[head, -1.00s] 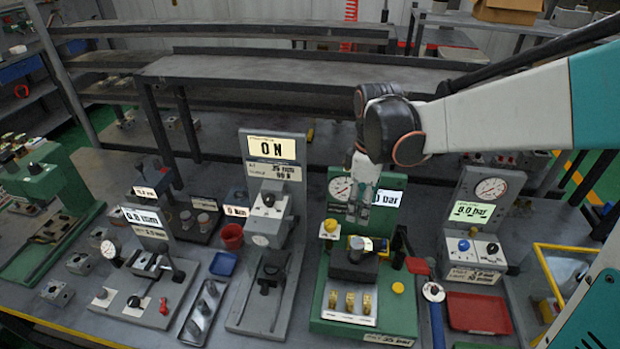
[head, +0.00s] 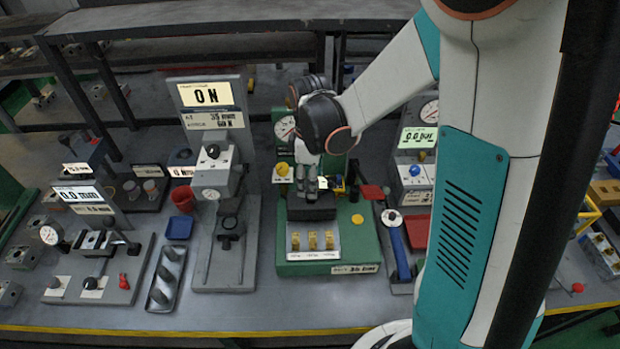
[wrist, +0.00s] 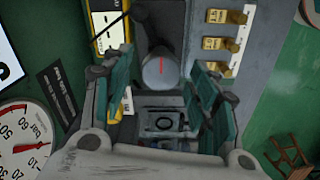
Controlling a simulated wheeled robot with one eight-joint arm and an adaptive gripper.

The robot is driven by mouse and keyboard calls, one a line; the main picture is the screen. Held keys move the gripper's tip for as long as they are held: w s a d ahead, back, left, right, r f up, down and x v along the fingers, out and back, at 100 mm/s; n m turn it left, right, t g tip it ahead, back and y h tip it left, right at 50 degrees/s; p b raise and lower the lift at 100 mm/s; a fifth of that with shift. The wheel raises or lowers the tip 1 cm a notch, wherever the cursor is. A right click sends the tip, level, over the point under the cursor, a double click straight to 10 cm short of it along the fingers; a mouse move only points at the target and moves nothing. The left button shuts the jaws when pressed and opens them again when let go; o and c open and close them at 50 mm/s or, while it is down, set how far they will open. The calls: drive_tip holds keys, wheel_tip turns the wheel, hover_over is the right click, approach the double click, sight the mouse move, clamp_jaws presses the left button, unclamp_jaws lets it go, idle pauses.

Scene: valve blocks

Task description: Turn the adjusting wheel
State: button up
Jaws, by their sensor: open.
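A round grey knob with a red line (wrist: 160,70), which looks like the adjusting wheel, shows between my fingers in the wrist view. It is on the dark valve block (wrist: 172,48), beside a row of brass pieces. In the head view, that dark block (head: 309,211) sits on the green station (head: 355,245), and my gripper (head: 313,192) points down right over it, hiding the knob. My gripper (wrist: 160,78) is open, with one teal finger on each side of the knob. I cannot tell whether the fingers touch it.
A round pressure gauge (wrist: 22,140) is at the lower left of the wrist view. Brass pieces (head: 312,241) lie on a white plate in front of the block. A yellow knob (head: 282,170) stands left of my gripper. A red tray (head: 415,232) and other stations (head: 222,250) flank the station.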

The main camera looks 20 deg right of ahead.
drive_tip(key=c, duration=1.1)
drive_tip(key=shift+o, duration=0.2)
drive_tip(key=shift+m, duration=0.3)
drive_tip(key=m+b, duration=0.1)
drive_tip(key=m, duration=0.2)
drive_tip(key=shift+m, duration=0.3)
drive_tip(key=m, duration=0.4)
drive_tip(key=shift+d, duration=0.1)
drive_tip(key=m+b, duration=0.1)
drive_tip(key=m, duration=0.4)
drive_tip(key=shift+d+m, duration=0.1)
drive_tip(key=shift+m, duration=2.1)
